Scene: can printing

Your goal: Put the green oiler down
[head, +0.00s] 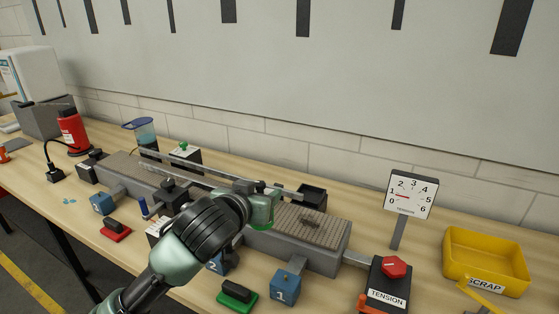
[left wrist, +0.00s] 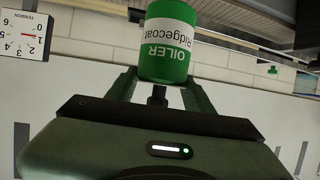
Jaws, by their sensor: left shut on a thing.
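The green oiler (head: 262,211) is held by my left gripper (head: 268,195) over the middle of the conveyor-like machine (head: 310,229). The arm and hand hide part of it in the head view. In the left wrist view the oiler (left wrist: 167,50), a green can with a white label reading "OILER Ridgecoat", sits between the two fingers of my left gripper (left wrist: 160,85). The label appears upside down there. I cannot tell whether the oiler touches the machine below. My right gripper is not in view.
A gauge (head: 411,194) and a TENSION box with a red knob (head: 395,267) stand at the right. A yellow scrap bin (head: 486,250) is at the far right. Blue block 1 (head: 284,288) and a green button (head: 237,294) are in front. A red bottle (head: 73,132) stands at the left.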

